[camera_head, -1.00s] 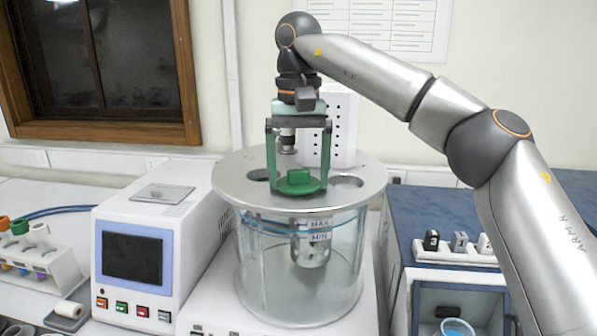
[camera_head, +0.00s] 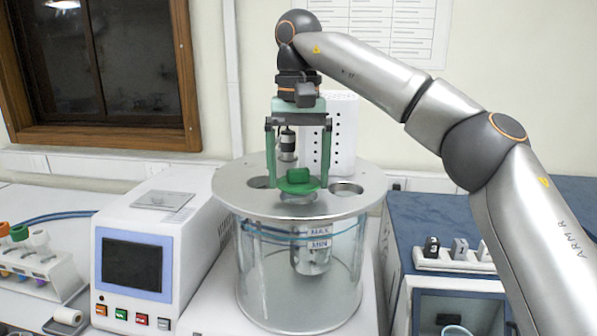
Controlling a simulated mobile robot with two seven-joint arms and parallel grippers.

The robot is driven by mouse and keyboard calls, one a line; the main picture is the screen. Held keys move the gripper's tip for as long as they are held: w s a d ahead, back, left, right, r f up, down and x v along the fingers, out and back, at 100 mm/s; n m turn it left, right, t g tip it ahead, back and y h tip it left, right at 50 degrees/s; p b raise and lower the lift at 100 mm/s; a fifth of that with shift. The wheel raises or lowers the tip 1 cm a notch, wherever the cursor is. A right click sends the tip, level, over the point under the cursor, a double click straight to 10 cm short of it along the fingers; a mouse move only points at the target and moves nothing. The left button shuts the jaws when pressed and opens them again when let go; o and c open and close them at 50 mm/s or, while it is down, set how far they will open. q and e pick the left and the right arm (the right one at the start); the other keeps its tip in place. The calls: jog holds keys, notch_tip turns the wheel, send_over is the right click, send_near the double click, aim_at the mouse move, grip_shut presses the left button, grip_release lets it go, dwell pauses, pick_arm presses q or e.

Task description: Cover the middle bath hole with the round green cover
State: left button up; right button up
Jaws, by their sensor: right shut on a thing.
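The round green cover (camera_head: 298,182), with a raised block handle, is over the lid of the glass bath. My right gripper (camera_head: 298,178) comes down from above, its two green fingers either side of the cover, shut on it. The middle bath hole (camera_head: 298,198) shows partly below the cover's front edge; the cover hides its rear part. The cover looks slightly above the lid, though the exact gap is hard to tell. The round metal lid (camera_head: 235,186) also has a left hole (camera_head: 260,182) and a right hole (camera_head: 346,188), both uncovered. My left gripper is out of view.
A white box with a dark screen (camera_head: 132,262) stands left of the bath. A perforated white housing (camera_head: 338,130) rises behind the lid. A metal cylinder (camera_head: 288,143) shows between my fingers. A tube rack (camera_head: 38,262) is far left; a blue-topped unit (camera_head: 420,225) stands right.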

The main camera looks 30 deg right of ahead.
jog(key=shift+f, duration=0.5)
dwell(1.1)
jog(key=shift+r, duration=0.5)
jog(key=shift+f+b, duration=0.4)
jog(key=shift+f, duration=0.4)
dwell(0.6)
jog(key=o, duration=1)
